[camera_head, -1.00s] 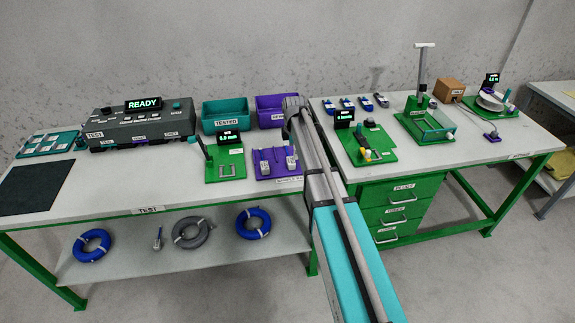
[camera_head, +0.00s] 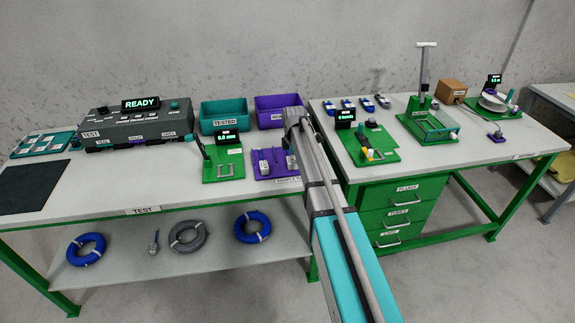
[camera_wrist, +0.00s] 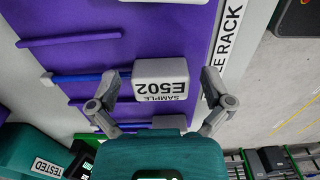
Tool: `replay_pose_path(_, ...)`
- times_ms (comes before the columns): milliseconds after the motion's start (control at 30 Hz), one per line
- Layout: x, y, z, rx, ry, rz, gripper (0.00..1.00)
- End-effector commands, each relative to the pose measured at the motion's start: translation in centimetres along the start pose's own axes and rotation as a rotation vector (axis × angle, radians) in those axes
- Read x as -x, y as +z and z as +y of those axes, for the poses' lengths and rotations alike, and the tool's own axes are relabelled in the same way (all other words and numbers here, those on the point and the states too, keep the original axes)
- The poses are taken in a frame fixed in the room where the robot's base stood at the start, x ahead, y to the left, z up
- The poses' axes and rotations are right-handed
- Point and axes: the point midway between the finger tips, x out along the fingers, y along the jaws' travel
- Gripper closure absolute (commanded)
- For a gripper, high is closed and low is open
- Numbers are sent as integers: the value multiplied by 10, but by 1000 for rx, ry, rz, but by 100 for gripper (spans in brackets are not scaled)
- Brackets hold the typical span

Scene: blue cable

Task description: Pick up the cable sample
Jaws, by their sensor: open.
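The purple sample rack (camera_head: 262,174) lies on the left bench and fills much of the wrist view (camera_wrist: 110,18). A cable sample shows there as a white tag (camera_wrist: 160,68) reading SAMPLE E502, with a blue cable (camera_wrist: 90,77) running left from it. My gripper (camera_wrist: 161,77) is open, its two fingers on either side of this tag; I cannot tell whether they touch it. A second tag (camera_wrist: 168,121) sits just below, mostly hidden by my gripper's body. In the head view my arm hides the rack's right side and the fingers.
The teal TESTED bin (camera_head: 222,121) and a purple bin (camera_head: 270,118) stand behind the rack. A green gauge plate (camera_head: 223,168) is just left of it. The grey test unit (camera_head: 135,130) is farther left. The right bench holds a green fixture (camera_head: 368,150) near my arm.

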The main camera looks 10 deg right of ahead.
Motion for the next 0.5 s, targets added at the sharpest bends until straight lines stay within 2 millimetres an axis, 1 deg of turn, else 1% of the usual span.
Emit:
replay_pose_path(333,0,0,0,0,0,0,0)
replay_pose_path(367,0,0,0,0,0,0,2)
replay_pose_path(500,0,0,0,0,0,0,28)
